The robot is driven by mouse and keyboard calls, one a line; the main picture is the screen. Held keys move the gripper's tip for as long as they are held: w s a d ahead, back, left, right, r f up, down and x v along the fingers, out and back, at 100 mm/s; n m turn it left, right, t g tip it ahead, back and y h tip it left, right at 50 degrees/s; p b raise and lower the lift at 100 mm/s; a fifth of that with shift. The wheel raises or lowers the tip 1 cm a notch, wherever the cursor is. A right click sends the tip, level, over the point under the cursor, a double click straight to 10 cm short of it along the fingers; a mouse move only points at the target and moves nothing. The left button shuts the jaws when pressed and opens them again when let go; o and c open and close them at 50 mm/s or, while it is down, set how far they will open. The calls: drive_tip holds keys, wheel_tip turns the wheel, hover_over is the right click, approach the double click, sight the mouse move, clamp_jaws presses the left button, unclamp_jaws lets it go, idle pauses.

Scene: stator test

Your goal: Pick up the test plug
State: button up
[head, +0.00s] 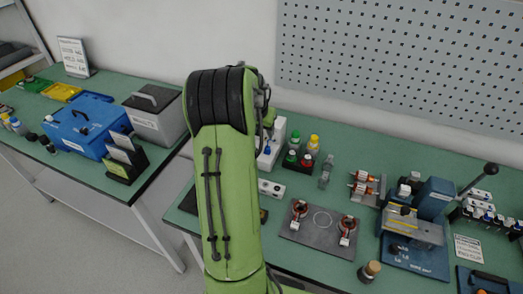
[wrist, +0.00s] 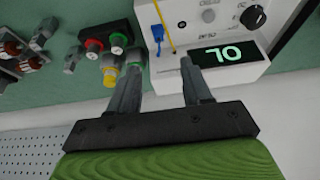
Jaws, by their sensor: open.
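A small blue plug-like piece (wrist: 157,34), probably the test plug, shows in the wrist view against the front of a white meter (wrist: 215,62). A thin yellow lead or rod (wrist: 164,25) stands beside it. My gripper (wrist: 160,57) is open and empty, its two fingers apart. The blue piece appears beyond the gap between the fingertips; I cannot tell the exact distance. In the head view the white meter (head: 277,137) is partly hidden behind my green arm, with a bit of blue (head: 267,150) on it.
Bottles with green, yellow and red caps (wrist: 107,58) stand close beside the left finger. A pegboard wall (head: 410,60) rises behind.

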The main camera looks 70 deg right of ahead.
hover_over(267, 146)
drive_tip(key=a, duration=0.2)
wheel_tip(267, 146, down, 5)
drive_tip(key=shift+w+a+f+b, duration=0.15)
drive_tip(key=shift+f+b, duration=0.05)
drive_tip(key=shift+b, duration=0.1)
drive_tip(key=x, duration=0.5)
drive_tip(key=shift+f+b, duration=0.3)
drive_tip(key=shift+b, duration=0.1)
drive_tip(key=shift+a, duration=0.1)
drive_tip(key=shift+r, duration=0.1)
clamp_jaws()
